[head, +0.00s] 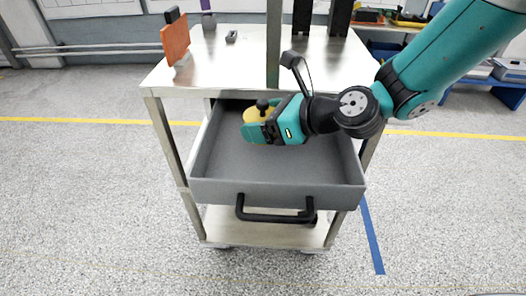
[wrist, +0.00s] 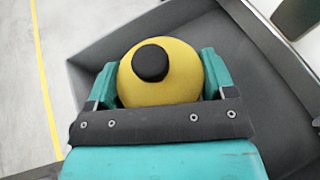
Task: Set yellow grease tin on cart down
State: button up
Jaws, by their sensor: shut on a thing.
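The yellow grease tin (head: 252,116) with a black knob on top is between the fingers of my gripper (head: 258,132) in the head view. In the wrist view the tin (wrist: 182,82) is round and yellow, with a teal finger on each side of it, and my gripper (wrist: 160,84) is shut on it. The tin is over the open grey drawer (head: 212,172) of the metal cart (head: 215,72), near the drawer's back. I cannot tell whether the tin touches the drawer floor.
The drawer has raised walls and a black handle (head: 275,216) at its front. On the cart top stand an orange panel (head: 175,40), a small grey part (head: 231,37) and dark posts (head: 340,16). A grey upright post (head: 273,45) is close behind my gripper. The drawer's front floor is bare.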

aim_at(262, 160)
jog(key=shift+f+b, duration=0.65)
jog(key=shift+f, duration=2.95)
jog(key=shift+f, duration=0.15)
jog(key=o, duration=1)
jog(key=v, duration=0.7)
jog(key=shift+s+d+r+b, duration=0.1)
jog(key=shift+d+r+b, duration=0.1)
jog(key=shift+r+b, duration=0.1)
